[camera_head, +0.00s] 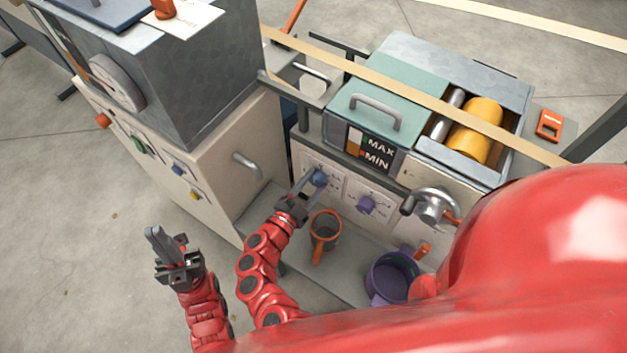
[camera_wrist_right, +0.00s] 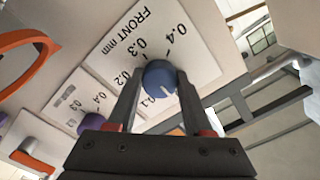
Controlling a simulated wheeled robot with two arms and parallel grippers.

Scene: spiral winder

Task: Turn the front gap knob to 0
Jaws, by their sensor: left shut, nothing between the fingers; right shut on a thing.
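The front gap knob (camera_head: 319,177) is a small blue knob on a white scale plate on the machine's front. In the right wrist view the blue knob (camera_wrist_right: 158,75) sits on the plate (camera_wrist_right: 192,62) lettered "FRONT mm", with figures from 0.1 to 0.4 legible. A pale line on the knob points down and slightly right in that view; the mark it meets is hidden. My right gripper (camera_head: 303,193) is shut on the knob, one finger on each side. My left gripper (camera_head: 160,242) is shut and empty, over the floor at left, away from the machine.
A purple knob (camera_head: 366,205) is on a similar plate to the right. A crank handwheel (camera_head: 434,206) sticks out further right. An orange-handled mug (camera_head: 325,231) and a purple pot (camera_head: 390,279) stand below the panel. A grey-beige cabinet (camera_head: 215,160) stands to the left.

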